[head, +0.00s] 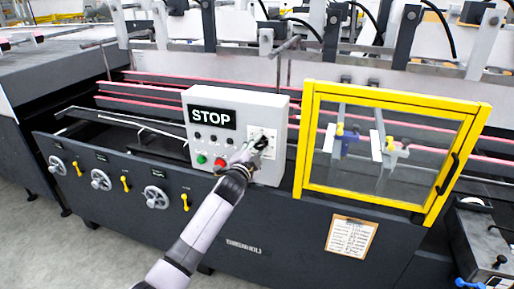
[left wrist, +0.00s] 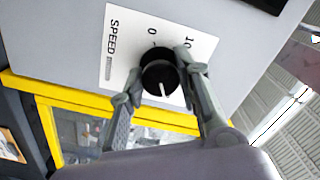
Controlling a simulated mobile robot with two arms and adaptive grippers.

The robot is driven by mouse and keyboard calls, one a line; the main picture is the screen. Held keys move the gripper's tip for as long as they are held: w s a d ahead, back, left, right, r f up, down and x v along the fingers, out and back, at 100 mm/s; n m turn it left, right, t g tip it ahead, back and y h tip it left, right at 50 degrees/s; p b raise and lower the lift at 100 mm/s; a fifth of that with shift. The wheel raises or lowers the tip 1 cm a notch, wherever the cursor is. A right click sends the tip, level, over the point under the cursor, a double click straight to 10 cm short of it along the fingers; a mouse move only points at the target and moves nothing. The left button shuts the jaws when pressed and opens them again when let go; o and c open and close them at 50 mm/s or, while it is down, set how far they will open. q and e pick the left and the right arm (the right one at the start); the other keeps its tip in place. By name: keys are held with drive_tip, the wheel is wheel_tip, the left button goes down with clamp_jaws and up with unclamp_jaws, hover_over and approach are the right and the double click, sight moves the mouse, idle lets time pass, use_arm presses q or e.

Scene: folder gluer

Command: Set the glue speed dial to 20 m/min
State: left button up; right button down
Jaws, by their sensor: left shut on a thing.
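The speed dial (left wrist: 158,68) is a black round knob on a white plate (left wrist: 118,55) printed SPEED, with 0 and 10 readable in the left wrist view. A white pointer line on the knob points toward the bottom of that view, away from the 0. Any further scale marks are hidden by my fingers. My left gripper (left wrist: 162,78) is shut on the dial, one finger on each side. In the head view my left gripper (head: 256,148) reaches the plate on the right of the grey control box (head: 195,95). My right gripper is not in view.
The box carries a STOP display (head: 212,116), a green button (head: 202,159) and a red button (head: 220,163) close to my gripper. A yellow-framed guard door (head: 398,92) stands just right of the box. Handwheels (head: 155,197) sit on the dark front panel at left.

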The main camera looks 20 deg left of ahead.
use_arm(q)
drive_tip(key=o, duration=1.1)
drive_tip(key=shift+o, duration=0.2)
drive_tip(key=s, duration=1.2)
drive_tip(key=shift+a, duration=0.2)
